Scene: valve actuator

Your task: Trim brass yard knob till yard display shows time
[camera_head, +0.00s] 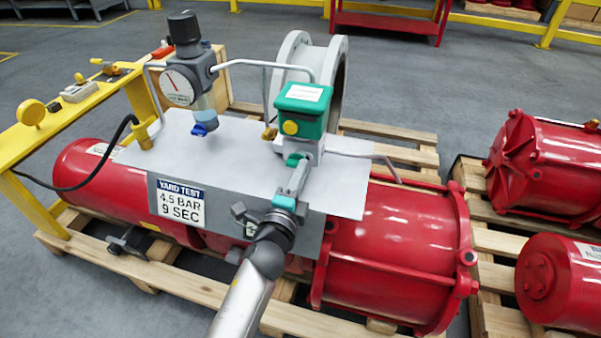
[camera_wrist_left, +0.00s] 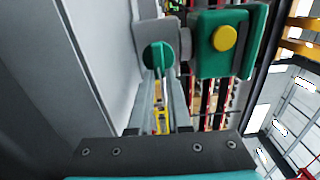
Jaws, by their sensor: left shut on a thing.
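My left gripper (camera_head: 296,172) reaches up from the bottom middle and is shut on a small green knob (camera_head: 297,158) on the grey body below a green-topped box (camera_head: 304,108). In the left wrist view the fingers meet at the round green knob (camera_wrist_left: 158,57), beside the green box with its yellow button (camera_wrist_left: 224,38). A small brass fitting (camera_head: 269,134) shows left of the grey body, apart from the gripper. A sign (camera_head: 180,203) on the plate front reads "YARD TEST 4.5 BAR 9 SEC". I cannot make out a display with a time. My right gripper is not in view.
A pressure gauge (camera_head: 178,86) and black-topped regulator with a blue lower end stand on the grey plate (camera_head: 235,165). Grey pipes run close around the green box. The red actuator (camera_head: 395,250) lies on a wooden pallet. A yellow bench (camera_head: 75,112) is at left.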

